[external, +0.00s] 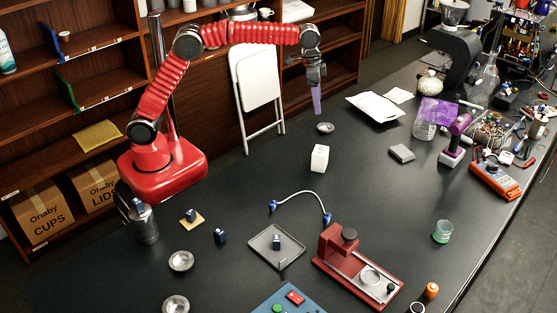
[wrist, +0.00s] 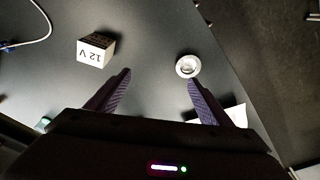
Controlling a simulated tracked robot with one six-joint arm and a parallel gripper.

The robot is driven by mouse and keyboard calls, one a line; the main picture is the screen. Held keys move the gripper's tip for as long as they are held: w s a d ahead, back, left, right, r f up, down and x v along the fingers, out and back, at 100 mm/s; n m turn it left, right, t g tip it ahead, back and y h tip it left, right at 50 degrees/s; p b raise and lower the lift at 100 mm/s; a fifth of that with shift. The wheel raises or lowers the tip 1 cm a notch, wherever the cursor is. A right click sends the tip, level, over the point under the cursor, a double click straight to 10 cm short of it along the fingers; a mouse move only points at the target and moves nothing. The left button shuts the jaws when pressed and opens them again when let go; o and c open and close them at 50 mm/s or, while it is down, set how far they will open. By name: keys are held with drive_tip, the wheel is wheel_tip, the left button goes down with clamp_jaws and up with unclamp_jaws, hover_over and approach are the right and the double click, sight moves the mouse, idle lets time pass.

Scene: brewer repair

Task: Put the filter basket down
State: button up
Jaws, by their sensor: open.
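A small round metal dish, which looks like the filter basket (external: 325,128), lies on the dark table below my gripper. In the wrist view the filter basket (wrist: 188,66) shows as a pale ring just beyond the right fingertip, apart from it. My gripper (external: 316,112) points down above the table with its purple fingers. In the wrist view my gripper (wrist: 158,77) is open, with nothing between the fingers.
A white box (external: 319,158) marked "12 V" (wrist: 95,50) stands nearby. A grey block (external: 401,153) and white papers (external: 375,107) lie to the right. A blue-ended cable (external: 300,196), a grey tray (external: 276,246) and a red device (external: 345,250) are nearer the camera.

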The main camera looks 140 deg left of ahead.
drive_tip(key=s+d+r+m+t, duration=0.1)
drive_tip(key=d+r+m, duration=0.15)
drive_tip(key=d, duration=1.25)
drive_tip(key=s+d+r+m+t, duration=0.1)
drive_tip(key=d+r+m, duration=0.15)
drive_tip(key=d, duration=1.25)
drive_tip(key=s+d+f+m, duration=0.1)
drive_tip(key=s+d+f, duration=0.1)
drive_tip(key=s+d, duration=0.3)
drive_tip(key=s+d+f+m+t, duration=0.1)
drive_tip(key=s+d+f, duration=0.2)
drive_tip(key=s+d, duration=0.2)
drive_tip(key=s+d+f+m+t+h, duration=0.1)
drive_tip(key=s+d+f, duration=0.2)
drive_tip(key=d, duration=0.6)
drive_tip(key=shift+s, duration=1.2)
drive_tip(key=shift+d, duration=0.1)
drive_tip(key=w+d+r+m+h, duration=0.1)
drive_tip(key=w+d+r, duration=0.1)
drive_tip(key=w+d, duration=0.35)
drive_tip(key=w+d+r+m, duration=0.1)
drive_tip(key=w+d, duration=0.2)
drive_tip(key=w, duration=0.5)
drive_tip(key=w+d+f, duration=0.1)
drive_tip(key=w+d, duration=0.3)
drive_tip(key=w+d+f+m, duration=0.1)
drive_tip(key=w+d, duration=0.3)
drive_tip(key=w+d+f+m+g+h, duration=0.1)
drive_tip(key=w+d, duration=0.3)
drive_tip(key=shift+d, duration=0.1)
